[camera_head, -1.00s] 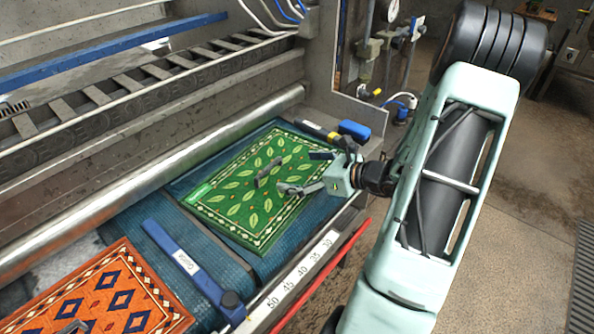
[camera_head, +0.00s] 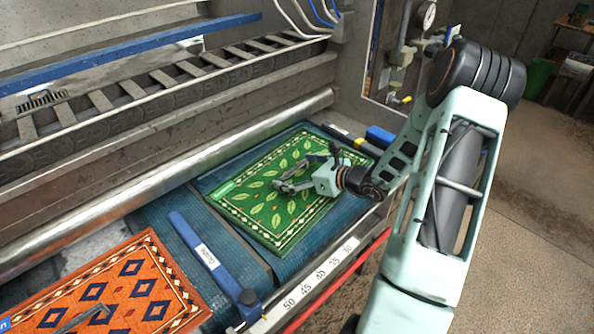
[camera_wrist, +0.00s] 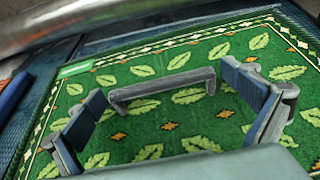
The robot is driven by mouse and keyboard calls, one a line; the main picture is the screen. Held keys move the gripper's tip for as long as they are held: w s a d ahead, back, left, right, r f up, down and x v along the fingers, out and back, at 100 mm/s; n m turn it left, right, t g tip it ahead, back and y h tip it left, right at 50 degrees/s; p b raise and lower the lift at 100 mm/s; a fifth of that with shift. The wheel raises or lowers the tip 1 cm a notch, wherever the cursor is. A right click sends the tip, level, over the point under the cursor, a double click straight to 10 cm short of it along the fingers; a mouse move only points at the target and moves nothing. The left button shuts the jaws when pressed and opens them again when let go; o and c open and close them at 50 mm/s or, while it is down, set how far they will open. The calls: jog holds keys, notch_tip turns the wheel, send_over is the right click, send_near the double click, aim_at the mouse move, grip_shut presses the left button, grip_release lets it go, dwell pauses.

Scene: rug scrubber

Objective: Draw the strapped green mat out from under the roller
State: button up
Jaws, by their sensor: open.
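The green mat (camera_head: 250,208) with pale leaves and a patterned border lies flat on a blue ribbed bed. It fills much of the wrist view (camera_wrist: 190,135). A grey bar handle (camera_wrist: 160,88) stands across its middle. My gripper (camera_head: 287,180) is low over the mat, with its fingers open. In the wrist view the fingers (camera_wrist: 168,98) are on either side of the handle, apart from its ends. The metal roller (camera_head: 150,187) runs along the back; it also shows in the wrist view (camera_wrist: 90,28). A strip of bed shows between roller and mat.
An orange patterned mat (camera_head: 110,285) lies at left, with a blue labelled bar (camera_head: 207,262) between the mats. A numbered scale (camera_head: 320,278) and a red rail run along the front edge. A blue block (camera_head: 380,137) sits beyond the mat's right side.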

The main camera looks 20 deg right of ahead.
jog(key=shift+c, duration=0.6)
jog(key=c, duration=1.3)
jog(key=shift+c, duration=0.2)
jog(key=shift+s, duration=0.15)
